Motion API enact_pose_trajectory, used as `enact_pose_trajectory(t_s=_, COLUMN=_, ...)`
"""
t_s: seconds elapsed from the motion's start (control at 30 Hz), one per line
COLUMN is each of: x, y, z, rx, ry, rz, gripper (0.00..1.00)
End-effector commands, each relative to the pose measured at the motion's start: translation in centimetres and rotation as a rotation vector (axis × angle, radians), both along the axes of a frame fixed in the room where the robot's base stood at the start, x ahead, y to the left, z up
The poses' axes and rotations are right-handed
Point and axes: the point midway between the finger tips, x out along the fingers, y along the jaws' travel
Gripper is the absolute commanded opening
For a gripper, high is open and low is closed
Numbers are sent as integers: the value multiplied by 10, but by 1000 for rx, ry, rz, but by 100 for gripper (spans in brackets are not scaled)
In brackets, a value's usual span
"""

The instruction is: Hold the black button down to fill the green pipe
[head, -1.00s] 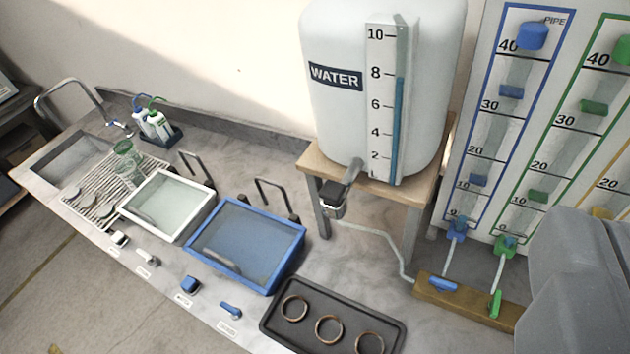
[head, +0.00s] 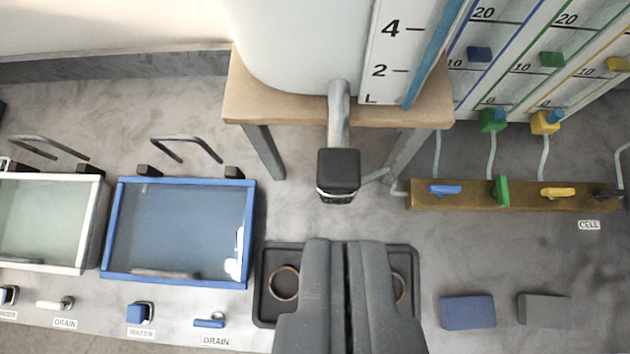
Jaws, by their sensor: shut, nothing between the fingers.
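The black button (head: 338,168) is a dark block on the tap under the white water tank (head: 290,45). My gripper (head: 345,243) is shut and empty. In the picture its tips are just below the button and in front of the tray; they look apart from the button. The green pipe (head: 528,82) is on the board at the upper right, with a green slider (head: 552,59) and a green foot (head: 493,121). Its green lever (head: 501,190) stands across the brown manifold, while the blue lever (head: 445,189) and yellow lever (head: 558,192) lie along it. The pipe's top is out of view.
A wooden stand (head: 240,105) carries the tank. A black tray (head: 262,300) with rings lies partly behind my gripper. A blue-framed basin (head: 112,235) is at left. A blue block (head: 467,312) and a grey block (head: 545,310) lie at right on otherwise open counter.

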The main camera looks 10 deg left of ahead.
Motion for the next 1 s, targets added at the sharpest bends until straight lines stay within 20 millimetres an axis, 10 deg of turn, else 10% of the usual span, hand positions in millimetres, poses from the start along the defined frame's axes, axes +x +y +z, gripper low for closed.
enact_pose_trajectory(t_s=0.37, x=14, y=-2, z=-12, rx=0, ry=-1, rz=-1, gripper=0)
enact_pose_trajectory(t_s=1.0, x=71, y=-4, z=-89, rx=-1, ry=0, rz=-2, gripper=0)
